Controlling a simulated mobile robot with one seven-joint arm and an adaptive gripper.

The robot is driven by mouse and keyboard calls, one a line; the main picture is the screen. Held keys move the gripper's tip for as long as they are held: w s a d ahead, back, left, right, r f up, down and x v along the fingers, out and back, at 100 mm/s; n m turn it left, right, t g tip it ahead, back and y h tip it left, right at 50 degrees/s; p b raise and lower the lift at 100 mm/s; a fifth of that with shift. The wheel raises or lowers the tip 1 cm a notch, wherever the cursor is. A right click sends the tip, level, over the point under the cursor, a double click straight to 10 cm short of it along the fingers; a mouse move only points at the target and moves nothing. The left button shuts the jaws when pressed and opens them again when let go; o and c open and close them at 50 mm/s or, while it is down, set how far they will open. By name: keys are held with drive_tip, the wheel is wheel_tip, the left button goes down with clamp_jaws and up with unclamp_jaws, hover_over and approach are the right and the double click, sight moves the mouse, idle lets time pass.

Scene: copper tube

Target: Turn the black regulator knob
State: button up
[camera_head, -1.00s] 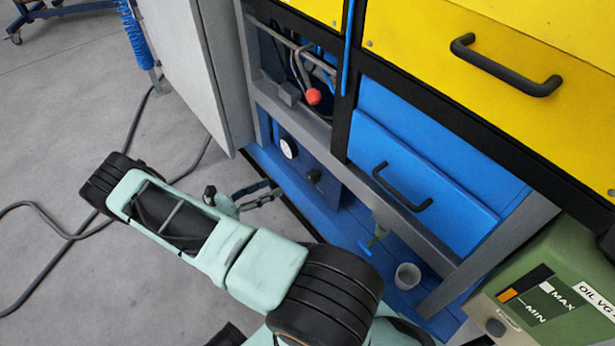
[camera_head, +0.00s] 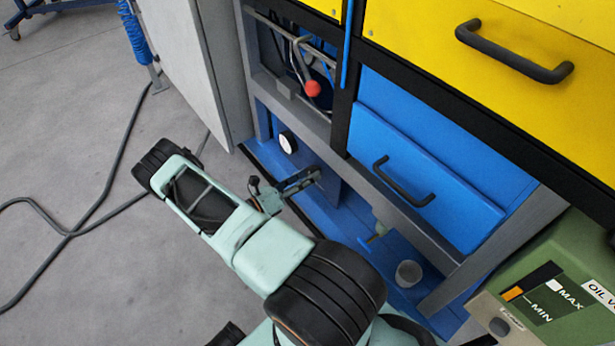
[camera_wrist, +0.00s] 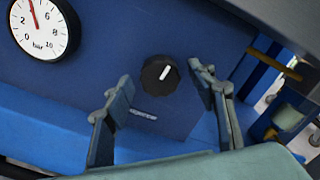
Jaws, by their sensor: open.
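The black regulator knob (camera_wrist: 158,74) is round with a white pointer line and sits on a blue panel (camera_wrist: 110,45). It shows in the wrist view, its pointer tilted up to the right. My gripper (camera_wrist: 160,76) is open, with one finger to the lower left of the knob and one to its right. The knob appears between the fingertips; whether they touch it I cannot tell. In the head view my gripper (camera_head: 314,177) is at the blue panel and hides the knob. A white pressure gauge (camera_wrist: 45,25) marked bar is left of the knob.
A blue drawer (camera_head: 420,175) with a black handle is right of the panel. A grey cup (camera_head: 408,273) stands on the blue lower shelf. A grey door (camera_head: 185,70) stands open at left. A red ball knob (camera_head: 312,88) is above.

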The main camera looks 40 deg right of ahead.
drive_tip(key=shift+d, duration=0.35)
drive_tip(key=shift+c, duration=0.7)
drive_tip(key=c, duration=1)
drive_tip(key=shift+m+b, duration=0.75)
drive_tip(key=shift+m, duration=1.95)
drive_tip(key=o, duration=1.1)
drive_tip(key=shift+o, duration=0.2)
drive_tip(key=shift+a, duration=0.1)
